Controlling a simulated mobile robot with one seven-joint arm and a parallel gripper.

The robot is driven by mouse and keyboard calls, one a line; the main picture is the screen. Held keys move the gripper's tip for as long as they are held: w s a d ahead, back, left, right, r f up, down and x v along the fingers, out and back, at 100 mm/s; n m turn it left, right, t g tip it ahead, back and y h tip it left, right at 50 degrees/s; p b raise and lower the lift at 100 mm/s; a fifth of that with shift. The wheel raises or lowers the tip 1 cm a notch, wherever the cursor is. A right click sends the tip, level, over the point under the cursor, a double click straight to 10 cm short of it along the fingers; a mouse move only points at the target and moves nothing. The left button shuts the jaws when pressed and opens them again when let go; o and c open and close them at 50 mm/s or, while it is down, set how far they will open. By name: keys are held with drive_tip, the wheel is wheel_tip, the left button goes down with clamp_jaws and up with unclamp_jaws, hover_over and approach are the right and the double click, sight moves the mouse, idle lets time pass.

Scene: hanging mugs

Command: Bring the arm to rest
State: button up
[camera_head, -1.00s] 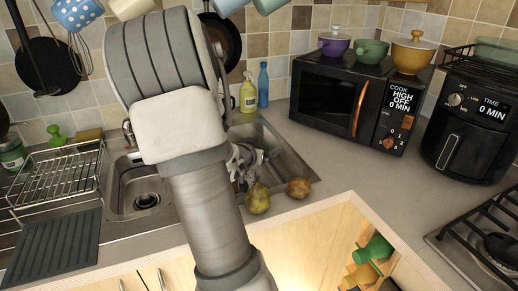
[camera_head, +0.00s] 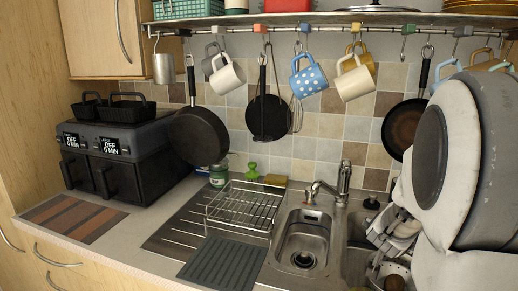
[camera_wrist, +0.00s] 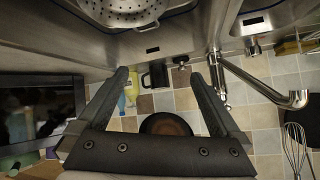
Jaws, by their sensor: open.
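My arm fills the right side of the head view. My gripper (camera_head: 392,232) shows there at the arm's lower left, over the right part of the sink. In the wrist view my gripper (camera_wrist: 160,76) has its two fingers spread wide apart, with nothing between them. That view appears upside down, with the sink side at the top and the tiled wall below. A metal colander (camera_wrist: 122,10) shows beyond the fingers. Several mugs hang from the rail, among them a blue dotted mug (camera_head: 308,76), a cream mug (camera_head: 354,82) and a white mug (camera_head: 227,76).
The sink basin (camera_head: 303,240) and faucet (camera_head: 343,180) lie left of my gripper. A wire dish rack (camera_head: 245,207) stands farther left. Pans, including a black one (camera_head: 198,135), hang along the wall. A double air fryer (camera_head: 125,155) stands at the far left.

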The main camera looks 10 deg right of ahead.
drive_tip(key=s+a+r+n+y+p, duration=0.1)
drive_tip(key=s+a+r+n+y, duration=0.15)
drive_tip(key=a+r, duration=0.45)
drive_tip(key=s+a+r+n+y+p, duration=0.1)
drive_tip(key=a+r+n+y+p, duration=0.2)
drive_tip(key=a, duration=0.9)
drive_tip(key=s+a+r+n+g+y, duration=0.1)
drive_tip(key=s+a+n, duration=0.1)
drive_tip(key=s+a, duration=0.2)
drive_tip(key=s+a+r+n+g+p, duration=0.1)
drive_tip(key=s+a, duration=0.4)
drive_tip(key=s, duration=0.6)
drive_tip(key=r+n, duration=0.1)
drive_tip(key=n, duration=0.1)
drive_tip(key=shift+s+r+n+y, duration=0.15)
drive_tip(key=shift+n+y, duration=0.2)
